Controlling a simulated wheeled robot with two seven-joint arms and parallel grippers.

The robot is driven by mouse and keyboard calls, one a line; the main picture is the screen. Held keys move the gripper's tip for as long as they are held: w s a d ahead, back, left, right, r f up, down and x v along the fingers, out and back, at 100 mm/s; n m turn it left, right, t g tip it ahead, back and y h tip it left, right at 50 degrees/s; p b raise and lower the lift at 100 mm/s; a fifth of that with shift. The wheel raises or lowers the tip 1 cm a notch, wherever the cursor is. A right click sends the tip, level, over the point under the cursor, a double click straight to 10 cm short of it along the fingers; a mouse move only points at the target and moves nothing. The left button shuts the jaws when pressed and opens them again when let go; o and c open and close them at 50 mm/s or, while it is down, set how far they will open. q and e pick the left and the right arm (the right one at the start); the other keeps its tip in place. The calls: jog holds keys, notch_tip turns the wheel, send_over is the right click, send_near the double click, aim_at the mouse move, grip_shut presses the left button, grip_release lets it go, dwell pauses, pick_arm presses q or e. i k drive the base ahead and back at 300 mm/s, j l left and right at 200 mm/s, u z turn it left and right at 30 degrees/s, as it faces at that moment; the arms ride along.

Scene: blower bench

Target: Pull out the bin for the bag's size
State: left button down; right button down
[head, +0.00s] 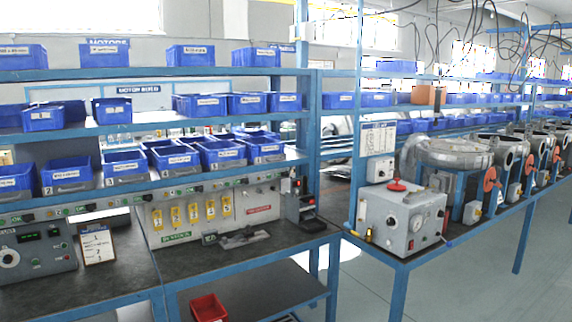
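Neither of my grippers is in view. No bag that I can make out is in view. Blue bins with white labels stand on the shelves at the left. The lowest row holds several, among them a bin at the far left (15,180), one beside it (67,170), a middle one (175,158) and a right one (262,148). Small number plates show along this row, but most label text is too small to read. More blue bins stand on the middle shelf (112,111) and the top shelf (196,56).
A small framed card (97,244) stands on the dark left bench. Yellow numbered tags (195,213) hang on a panel behind it. A red bin (207,308) sits on the lower shelf. A grey gauge box (400,220) and several blowers (445,155) occupy the right bench. Floor at right is clear.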

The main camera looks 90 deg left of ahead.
aim_at(177, 160)
jog(key=u, duration=3.55)
jog(key=i+l, duration=0.2)
jog(key=i, duration=0.35)
jog(key=i+l, duration=0.15)
jog(key=i, duration=0.35)
jog(key=i+l, duration=0.2)
jog(key=i, duration=0.35)
jog(key=i+l+z, duration=0.1)
jog(key=i, duration=0.45)
jog(key=i+l, duration=0.25)
jog(key=i, duration=0.3)
